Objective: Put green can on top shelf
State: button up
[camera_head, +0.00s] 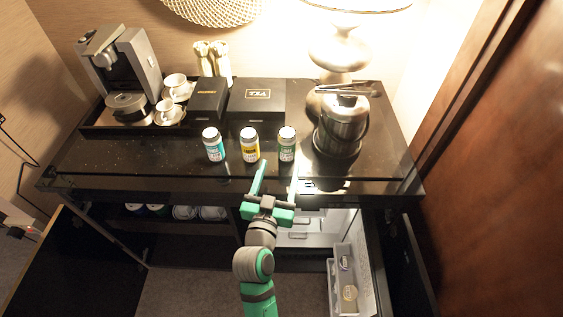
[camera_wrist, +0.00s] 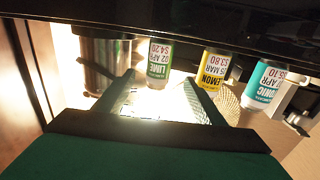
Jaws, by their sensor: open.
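The green-labelled lime can (camera_head: 287,143) stands upright on the dark counter, rightmost in a row of three. It also shows in the wrist view (camera_wrist: 158,62), label reading LIME, beyond and between the fingertips. My gripper (camera_head: 278,170) is open and empty at the counter's front edge, just short of the green can. In the wrist view its two fingers (camera_wrist: 160,86) are spread apart with nothing between them. Below the counter, an open fridge (camera_head: 308,222) shows a white interior; its shelves are partly hidden by my arm, and I cannot tell which is the top shelf.
A yellow lemon can (camera_head: 250,146) and a teal tonic can (camera_head: 213,145) stand left of the green one. A metal ice bucket (camera_head: 340,130) stands close on its right. Black boxes (camera_head: 256,97) sit behind. The fridge door (camera_head: 347,285) hangs open below right.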

aim_at(285, 154)
jog(key=shift+a+f, duration=0.2)
jog(key=shift+f, duration=0.5)
jog(key=shift+w+f, duration=0.15)
jog(key=shift+f, duration=0.1)
jog(key=w+d, duration=0.1)
jog(key=w, duration=0.6)
jog(key=w+d, duration=0.1)
jog(key=w, duration=0.2)
jog(key=shift+w+d+r, duration=0.1)
jog(key=shift+w+d, duration=0.1)
jog(key=shift+d, duration=0.1)
jog(key=shift+c, duration=0.7)
jog(key=c, duration=1.3)
jog(key=shift+r, duration=0.1)
